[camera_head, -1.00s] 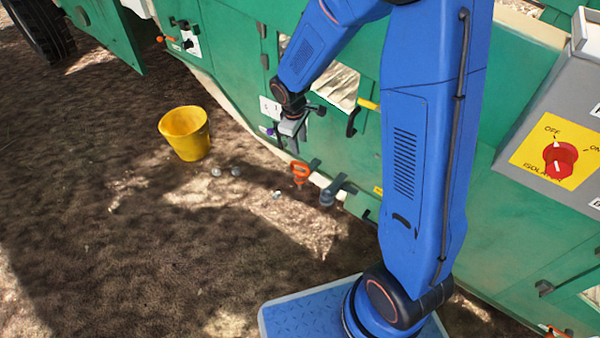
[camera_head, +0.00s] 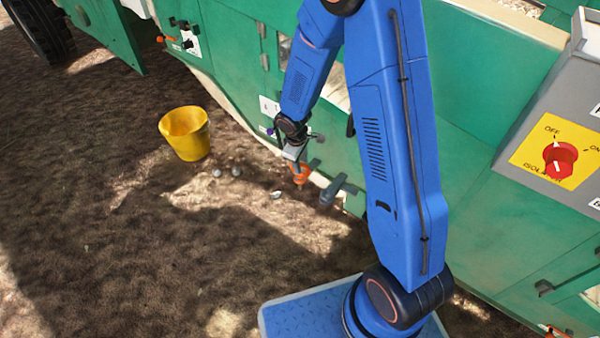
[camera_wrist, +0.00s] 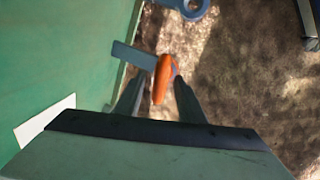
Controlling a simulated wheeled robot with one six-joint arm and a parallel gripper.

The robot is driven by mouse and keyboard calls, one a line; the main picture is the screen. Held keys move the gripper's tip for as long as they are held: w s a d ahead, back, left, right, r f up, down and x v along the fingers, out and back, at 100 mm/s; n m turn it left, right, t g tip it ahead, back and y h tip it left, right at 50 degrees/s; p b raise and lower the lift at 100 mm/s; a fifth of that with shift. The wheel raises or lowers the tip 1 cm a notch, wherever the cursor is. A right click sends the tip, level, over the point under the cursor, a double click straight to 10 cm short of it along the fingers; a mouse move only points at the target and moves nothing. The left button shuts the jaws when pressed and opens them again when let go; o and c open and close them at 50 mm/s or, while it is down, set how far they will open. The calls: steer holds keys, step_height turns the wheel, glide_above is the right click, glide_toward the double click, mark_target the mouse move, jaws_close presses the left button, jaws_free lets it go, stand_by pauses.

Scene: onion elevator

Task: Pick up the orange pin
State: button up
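The orange pin (camera_head: 301,175) is at the lower edge of the green machine side in the head view. In the wrist view the orange pin (camera_wrist: 162,80) shows edge-on between the fingertips. My gripper (camera_head: 297,162) is just above the pin and overlaps its top in the head view. In the wrist view my gripper (camera_wrist: 158,90) is open, one finger on each side of the pin. A gap shows on the left; I cannot tell whether the right finger touches it.
A flat grey bracket (camera_wrist: 134,56) is beside the orange pin. A yellow bucket (camera_head: 186,135) and small pale lumps (camera_head: 236,171) are on open ground to the left.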

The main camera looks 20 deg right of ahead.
steer(key=shift+w+d+f, duration=0.15)
steer(key=shift+w+f, duration=0.05)
steer(key=shift+f, duration=0.7)
jaws_close()
step_height(320, 180, up, 10)
steer(key=shift+r, duration=0.1)
stand_by(0.5)
